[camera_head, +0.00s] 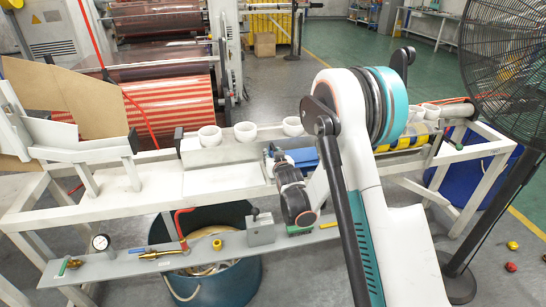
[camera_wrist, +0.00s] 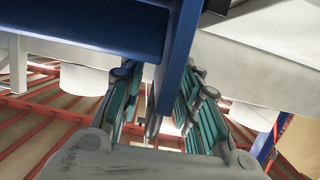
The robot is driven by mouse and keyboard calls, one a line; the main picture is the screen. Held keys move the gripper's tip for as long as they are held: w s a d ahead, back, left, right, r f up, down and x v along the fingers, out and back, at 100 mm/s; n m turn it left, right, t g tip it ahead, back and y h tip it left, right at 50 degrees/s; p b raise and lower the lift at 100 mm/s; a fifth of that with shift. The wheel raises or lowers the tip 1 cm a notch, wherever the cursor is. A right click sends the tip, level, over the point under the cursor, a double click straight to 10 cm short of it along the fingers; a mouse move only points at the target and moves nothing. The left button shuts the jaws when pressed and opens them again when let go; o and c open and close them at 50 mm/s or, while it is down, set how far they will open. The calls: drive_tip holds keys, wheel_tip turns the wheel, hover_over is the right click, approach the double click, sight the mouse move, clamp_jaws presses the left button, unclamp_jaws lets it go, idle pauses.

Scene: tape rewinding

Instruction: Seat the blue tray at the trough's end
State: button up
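The blue tray (camera_head: 303,158) is at the middle of the white trough (camera_head: 90,205), partly hidden by my arm. In the wrist view the blue tray (camera_wrist: 80,28) fills the upper left, and a narrow blue wall runs down from it between my fingers. My gripper (camera_wrist: 163,80) has its teal-padded fingers on either side of this wall. A gap shows between the left finger and the wall; the right finger is close to it, and contact there cannot be told. In the head view my gripper is mostly hidden behind my arm's dark wrist joint.
Several white cup-like pieces (camera_head: 210,136) stand along the trough's back edge. A lower shelf (camera_head: 130,264) carries a gauge and small tools above a dark bin (camera_head: 218,285). A striped roll machine (camera_head: 175,103) is behind. A black fan (camera_head: 510,70) stands at the right.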

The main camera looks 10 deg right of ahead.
drive_tip(key=shift+s, duration=0.1)
drive_tip(key=v, duration=1.1)
drive_tip(key=shift+s, duration=0.35)
drive_tip(key=shift+a+r, duration=0.1)
drive_tip(key=shift+r, duration=0.05)
drive_tip(key=s+r+g, duration=0.3)
drive_tip(key=s+r, duration=0.4)
drive_tip(key=s, duration=0.4)
drive_tip(key=s+r+g, duration=0.2)
drive_tip(key=s+r, duration=0.4)
drive_tip(key=s, duration=0.5)
drive_tip(key=s+g, duration=0.2)
drive_tip(key=s, duration=1.1)
drive_tip(key=shift+s+f+g, duration=0.3)
drive_tip(key=shift+s, duration=0.1)
